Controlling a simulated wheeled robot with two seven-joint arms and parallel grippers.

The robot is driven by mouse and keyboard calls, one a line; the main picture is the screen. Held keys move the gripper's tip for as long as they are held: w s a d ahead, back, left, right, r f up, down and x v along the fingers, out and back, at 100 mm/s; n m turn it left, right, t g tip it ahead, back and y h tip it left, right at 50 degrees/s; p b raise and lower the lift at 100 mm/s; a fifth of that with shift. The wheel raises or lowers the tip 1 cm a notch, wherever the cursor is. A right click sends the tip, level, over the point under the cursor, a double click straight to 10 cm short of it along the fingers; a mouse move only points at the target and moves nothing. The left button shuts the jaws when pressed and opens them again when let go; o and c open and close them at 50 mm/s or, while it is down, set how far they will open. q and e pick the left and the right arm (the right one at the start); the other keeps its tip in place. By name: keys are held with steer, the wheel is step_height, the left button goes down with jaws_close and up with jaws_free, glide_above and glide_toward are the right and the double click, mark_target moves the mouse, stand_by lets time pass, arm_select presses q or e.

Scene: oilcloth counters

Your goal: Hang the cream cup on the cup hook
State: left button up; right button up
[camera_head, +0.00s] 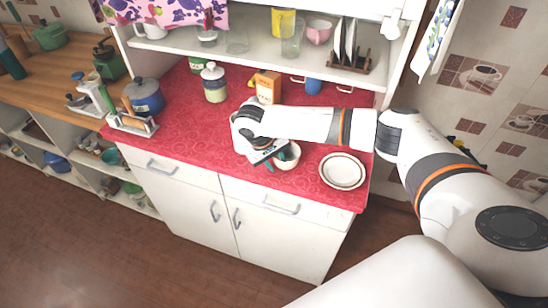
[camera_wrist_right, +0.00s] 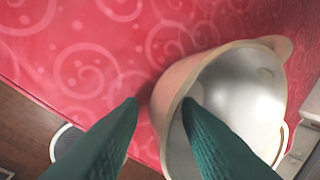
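The cream cup (camera_head: 289,156) stands near the front of the red counter, partly hidden by my right gripper. In the right wrist view the cup (camera_wrist_right: 170,110) shows its pale grey inside and a small protrusion on its far rim. My right gripper (camera_wrist_right: 161,103) is open with dark green fingers. One finger reaches into the cup's mouth and the other is outside, with the near wall between them and a gap on the outer side. In the head view this gripper (camera_head: 268,162) is at the cup's left. I cannot clearly make out the cup hook. My left gripper is out of view.
A white plate (camera_head: 342,171) lies right of the cup. An orange-brown box (camera_head: 268,87), a lidded jar (camera_head: 214,84) and a blue pot (camera_head: 145,97) stand on the counter. A shelf (camera_head: 262,62) above holds glasses, a pink cup (camera_head: 319,31) and a plate rack (camera_head: 350,60).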

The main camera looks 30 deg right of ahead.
steer(key=b+v, duration=0.3)
steer(key=v, duration=0.8)
steer(key=a+f+n+t+y, duration=0.25)
steer(key=a+f+y, duration=0.2)
steer(key=a, duration=0.55)
steer(key=a+f+n+t+y, duration=0.2)
steer(key=a+f+t+y, duration=0.25)
steer(key=a, duration=0.55)
steer(key=s+d+f+m+h, duration=0.1)
steer(key=s+d+f, duration=0.25)
steer(key=f, duration=0.65)
steer(key=s+d+f+m+g+h, duration=0.15)
steer(key=d+f, duration=0.25)
steer(key=f, duration=0.6)
steer(key=s+d+f+h, duration=0.1)
steer(key=s+d+f, duration=0.25)
steer(key=f, duration=0.55)
steer(key=s+d+f+g, duration=0.1)
steer(key=s+f, duration=0.5)
steer(key=s, duration=0.6)
steer(key=s+d+f+g+h, duration=0.1)
steer(key=s+d+f, duration=0.3)
steer(key=s, duration=0.8)
steer(key=s+d+f+n+g, duration=0.1)
steer(key=s+d+f+g, duration=0.1)
steer(key=s+f, duration=0.7)
steer(key=s, duration=0.3)
steer(key=shift+s+d+h, duration=0.25)
steer(key=shift+s+h, duration=0.1)
